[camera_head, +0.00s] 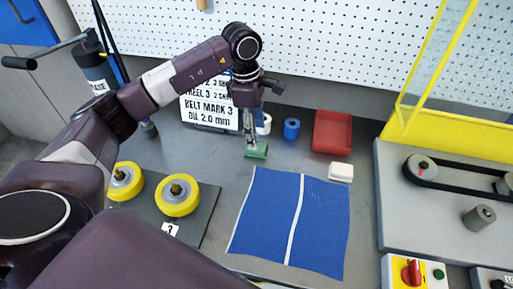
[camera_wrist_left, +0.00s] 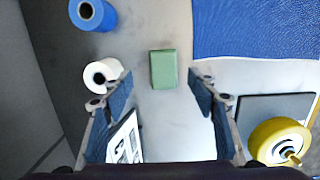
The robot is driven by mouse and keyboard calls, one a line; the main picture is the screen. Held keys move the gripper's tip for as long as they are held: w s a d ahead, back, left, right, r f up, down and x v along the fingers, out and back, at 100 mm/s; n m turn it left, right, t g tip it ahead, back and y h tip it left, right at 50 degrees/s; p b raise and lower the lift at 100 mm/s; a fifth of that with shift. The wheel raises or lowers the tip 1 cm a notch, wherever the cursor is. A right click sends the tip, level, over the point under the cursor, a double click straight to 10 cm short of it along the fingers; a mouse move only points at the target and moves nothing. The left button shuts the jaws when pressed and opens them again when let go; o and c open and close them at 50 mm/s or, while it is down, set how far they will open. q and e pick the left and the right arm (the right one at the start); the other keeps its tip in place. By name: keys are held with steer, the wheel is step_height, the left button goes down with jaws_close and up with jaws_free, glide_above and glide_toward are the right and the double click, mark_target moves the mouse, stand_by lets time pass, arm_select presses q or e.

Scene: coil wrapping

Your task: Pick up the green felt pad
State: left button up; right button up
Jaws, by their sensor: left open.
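I cannot tell whether the fingertips touch the pad. My right gripper does not show.
A white roll (camera_wrist_left: 100,75) sits close to one finger; a blue roll (camera_head: 292,128) and red bin (camera_head: 332,132) stand behind. The blue sheet (camera_head: 268,215) lies in front, beside a white block (camera_head: 340,172). Yellow wheels (camera_head: 178,196) sit on a dark plate. A printed sign (camera_head: 208,112) stands behind.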

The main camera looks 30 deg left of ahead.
arm_select(q)
steer(key=shift+s+f+p, duration=0.15)
steer(key=shift+f+p, duration=0.15)
steer(key=shift+f, duration=0.05)
step_height(320, 180, down, 3)
steer(key=shift+s+d+f+p, duration=0.1)
steer(key=shift+s+f+p, duration=0.05)
steer(key=shift+p, duration=0.65)
steer(key=shift+f, duration=0.45)
steer(key=c, duration=1.2)
steer(key=shift+r, duration=0.1)
steer(key=shift+r, duration=0.5)
steer(key=shift+r+b, duration=2)
steer(key=shift+r, duration=7.45)
